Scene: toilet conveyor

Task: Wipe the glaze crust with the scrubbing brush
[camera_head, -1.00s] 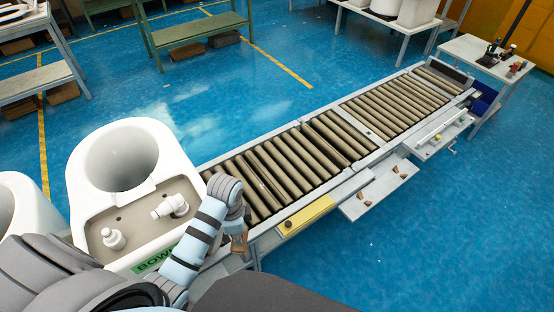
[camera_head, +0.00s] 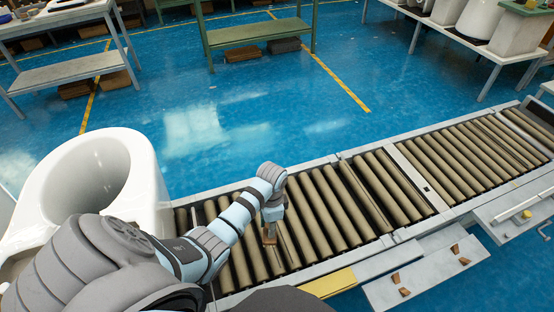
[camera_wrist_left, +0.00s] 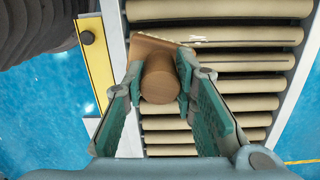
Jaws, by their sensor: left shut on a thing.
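The scrubbing brush (camera_wrist_left: 160,78) is brown and wooden, with a round handle and a flat block. In the left wrist view it sits between the two fingers of my left gripper (camera_wrist_left: 160,98), which is shut on the handle. In the head view my left gripper (camera_head: 272,214) holds the brush (camera_head: 269,236) over the conveyor rollers (camera_head: 318,215). I cannot tell whether the brush touches them. A thin pale line shows beside the block in the wrist view; I cannot tell whether it is bristles or crust. I cannot make out the glaze crust for sure. My right gripper is not in view.
A white toilet bowl (camera_head: 140,185) stands at the conveyor's left end. A yellow strip (camera_head: 330,282) and a grey side shelf (camera_head: 420,275) with small brown pieces lie along the near edge. The rollers to the right are clear.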

